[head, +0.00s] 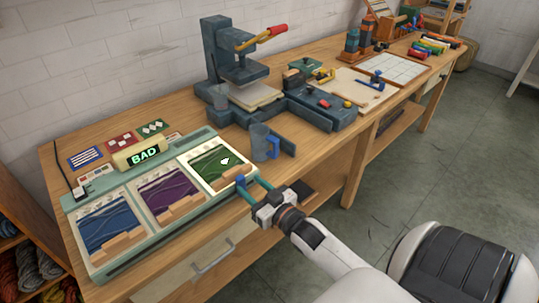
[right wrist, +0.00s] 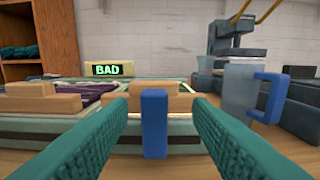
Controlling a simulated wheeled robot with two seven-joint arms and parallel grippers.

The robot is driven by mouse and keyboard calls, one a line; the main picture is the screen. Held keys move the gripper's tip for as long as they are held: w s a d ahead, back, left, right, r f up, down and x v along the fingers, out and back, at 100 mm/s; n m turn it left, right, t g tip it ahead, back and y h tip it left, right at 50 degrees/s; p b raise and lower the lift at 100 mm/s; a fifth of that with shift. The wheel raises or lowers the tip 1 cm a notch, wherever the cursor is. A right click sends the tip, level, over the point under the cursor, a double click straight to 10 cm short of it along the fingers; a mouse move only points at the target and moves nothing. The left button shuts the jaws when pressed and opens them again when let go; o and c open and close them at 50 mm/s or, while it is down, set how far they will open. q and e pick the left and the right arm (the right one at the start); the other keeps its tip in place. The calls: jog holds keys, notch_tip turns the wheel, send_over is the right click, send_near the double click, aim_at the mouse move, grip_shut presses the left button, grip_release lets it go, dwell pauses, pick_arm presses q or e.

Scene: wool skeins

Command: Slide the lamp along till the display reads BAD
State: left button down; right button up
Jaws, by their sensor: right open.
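The display (head: 144,154) on the pale green case (head: 219,199) reads BAD in green letters; it also shows in the right wrist view (right wrist: 108,70). The case holds a blue, a purple and a green panel. The green panel (head: 217,161), at the right end, looks brightly lit. A blue upright tab (right wrist: 154,122) stands at the case's front edge below this panel. It may be the lamp's handle; no separate lamp body is clear. My right gripper (head: 256,187) is open, with the tab between its fingers and gaps on both sides. My left gripper is out of view.
A grey mug with a blue handle (head: 262,142) stands close right of the case. A press with a red-tipped lever (head: 245,62) is behind it. Pattern cards (head: 121,143) lie behind the case. Wooden blocks (head: 183,206) sit along the panels' front edges.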

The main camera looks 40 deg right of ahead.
jog(key=s, duration=0.8)
jog(key=shift+s+d+b, duration=0.2)
jog(key=shift+s+b, duration=0.15)
jog(key=shift+b, duration=0.05)
jog(key=s+f+g+h, duration=0.1)
jog(key=s+f+g, duration=0.25)
jog(key=f, duration=1.15)
jog(key=s+f+g, duration=0.3)
jog(key=f+g, duration=0.1)
jog(key=f, duration=1.2)
jog(key=s+a+f+n+g, duration=0.1)
jog(key=s+a+f+g, duration=0.3)
jog(key=s+f, duration=0.6)
jog(key=s+a+f+n+g, duration=0.1)
jog(key=s+a+f+g, duration=0.4)
jog(key=s+f, duration=0.5)
jog(key=s, duration=0.5)
jog(key=shift+f+g, duration=0.1)
jog(key=shift+g, duration=0.15)
jog(key=shift+c, duration=0.2)
